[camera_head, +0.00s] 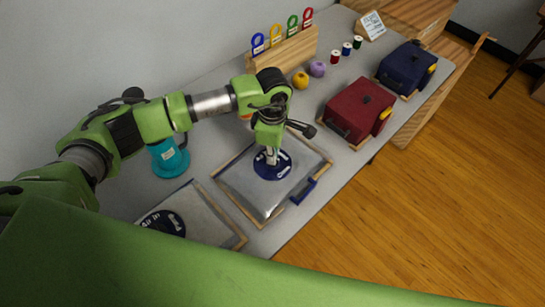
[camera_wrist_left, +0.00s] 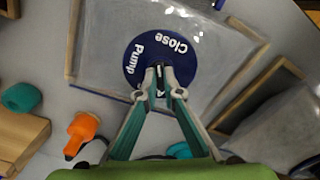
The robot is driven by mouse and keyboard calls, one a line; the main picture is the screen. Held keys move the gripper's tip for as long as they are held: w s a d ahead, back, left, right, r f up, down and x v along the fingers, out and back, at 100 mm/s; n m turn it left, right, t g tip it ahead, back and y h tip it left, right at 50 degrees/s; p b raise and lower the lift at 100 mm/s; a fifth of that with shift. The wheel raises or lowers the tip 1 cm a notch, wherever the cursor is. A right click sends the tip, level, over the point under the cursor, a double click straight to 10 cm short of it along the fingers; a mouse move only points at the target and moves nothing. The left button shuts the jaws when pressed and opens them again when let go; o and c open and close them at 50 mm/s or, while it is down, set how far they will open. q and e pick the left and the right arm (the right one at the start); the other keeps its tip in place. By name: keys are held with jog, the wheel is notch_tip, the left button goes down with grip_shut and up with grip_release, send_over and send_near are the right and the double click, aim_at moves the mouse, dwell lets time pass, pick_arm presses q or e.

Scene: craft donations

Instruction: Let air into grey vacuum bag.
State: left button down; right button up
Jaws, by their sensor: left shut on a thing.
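A grey vacuum bag (camera_head: 240,189) lies flat in a wooden frame on the table. It also shows in the left wrist view (camera_wrist_left: 108,25). A round dark blue dial (camera_head: 284,171) sits on the bag. In the left wrist view the dial (camera_wrist_left: 158,48) shows the words "Close" and "Pump"; the fingers hide part of it. My left gripper (camera_wrist_left: 160,78) is shut on the knob at the dial's middle; the knob itself is mostly hidden. In the head view my left gripper (camera_head: 271,156) points down onto the dial. My right gripper is not in view.
A blue clip (camera_head: 303,191) lies at the frame's edge. Red (camera_head: 358,108) and navy (camera_head: 407,66) cases stand to the right.

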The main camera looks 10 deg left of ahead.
pick_arm(q)
jog(key=n+b, duration=0.2)
jog(key=n, duration=0.2)
jog(key=shift+f, duration=0.1)
jog(key=n+b, duration=0.2)
jog(key=n, duration=0.2)
jog(key=n+b, duration=0.1)
jog(key=n, duration=0.2)
jog(key=shift+n+b, duration=0.3)
jog(key=shift+b, duration=0.05)
jog(key=n+b, duration=0.1)
jog(key=n, duration=0.2)
jog(key=shift+n, duration=0.3)
jog(key=n+b, duration=0.1)
jog(key=n, duration=0.2)
jog(key=shift+n, duration=0.3)
jog(key=n, duration=0.3)
jog(key=shift+n+b, duration=0.4)
jog(key=n, duration=0.3)
jog(key=shift+n, duration=2.3)
